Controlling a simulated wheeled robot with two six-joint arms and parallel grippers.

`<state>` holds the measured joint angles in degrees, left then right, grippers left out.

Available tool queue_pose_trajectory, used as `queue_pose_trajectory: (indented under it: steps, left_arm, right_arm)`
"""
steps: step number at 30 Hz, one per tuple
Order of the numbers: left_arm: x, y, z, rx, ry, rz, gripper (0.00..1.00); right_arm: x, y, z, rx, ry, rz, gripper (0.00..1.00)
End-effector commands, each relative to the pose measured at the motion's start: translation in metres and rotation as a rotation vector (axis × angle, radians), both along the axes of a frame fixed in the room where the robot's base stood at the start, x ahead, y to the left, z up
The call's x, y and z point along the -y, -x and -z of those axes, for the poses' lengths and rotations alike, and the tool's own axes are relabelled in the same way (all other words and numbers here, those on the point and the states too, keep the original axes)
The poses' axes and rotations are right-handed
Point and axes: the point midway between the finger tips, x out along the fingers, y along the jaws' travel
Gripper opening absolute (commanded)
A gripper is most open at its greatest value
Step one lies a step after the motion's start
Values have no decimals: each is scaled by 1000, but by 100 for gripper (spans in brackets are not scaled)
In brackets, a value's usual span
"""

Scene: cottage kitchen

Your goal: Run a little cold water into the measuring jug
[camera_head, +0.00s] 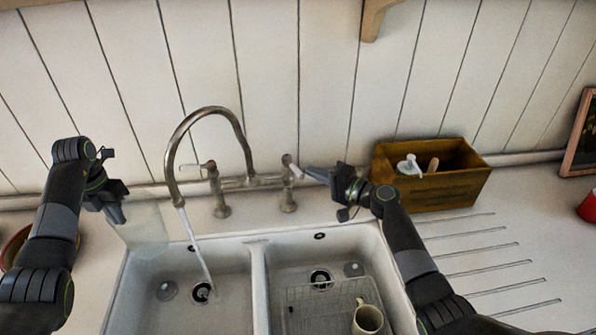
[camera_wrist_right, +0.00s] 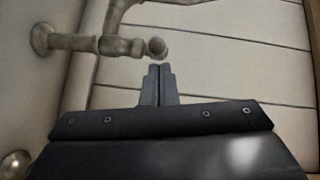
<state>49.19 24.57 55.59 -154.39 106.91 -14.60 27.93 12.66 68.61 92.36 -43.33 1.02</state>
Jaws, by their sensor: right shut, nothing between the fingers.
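Water (camera_head: 197,250) runs from the curved spout of the bridge tap (camera_head: 213,108) into the left sink basin. A clear, faint vessel, seemingly the measuring jug (camera_head: 148,232), is at the back left corner of that basin, left of the stream. My left gripper (camera_head: 117,214) points down at its left side and looks shut on its edge. My right gripper (camera_head: 306,172) is shut and empty beside the right tap lever (camera_head: 291,161). In the right wrist view its closed fingertips (camera_wrist_right: 158,70) lie close to the lever's round end (camera_wrist_right: 157,47); contact is unclear. The left tap lever (camera_head: 198,166) stands apart.
The right basin holds a wire rack (camera_head: 318,300) and a cream mug (camera_head: 367,318). A wooden box (camera_head: 436,188) with a white pump bottle (camera_head: 409,166) stands behind the grooved drainer (camera_head: 490,260). A bowl (camera_head: 14,248) is at far left, partly behind my left arm.

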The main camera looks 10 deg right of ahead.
Motion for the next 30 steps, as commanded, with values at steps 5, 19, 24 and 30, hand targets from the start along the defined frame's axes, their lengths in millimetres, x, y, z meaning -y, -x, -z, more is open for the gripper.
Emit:
queue_pose_trajectory:
  steps: [5, 19, 24, 30]
  left_arm:
    - [0, 0, 0, 1, 0, 0, 0]
    - [11, 2, 0, 2, 1, 3, 0]
    - [52, 12, 0, 3, 4, 5, 0]
    - [90, 21, 0, 3, 3, 3, 0]
  right_arm:
    - [20, 24, 0, -1, 3, 1, 0]
    - [53, 67, -4, -1, 1, 0, 0]
    - [53, 68, -4, -1, 0, 0, 0]
    - [53, 68, -4, -1, 0, 0, 0]
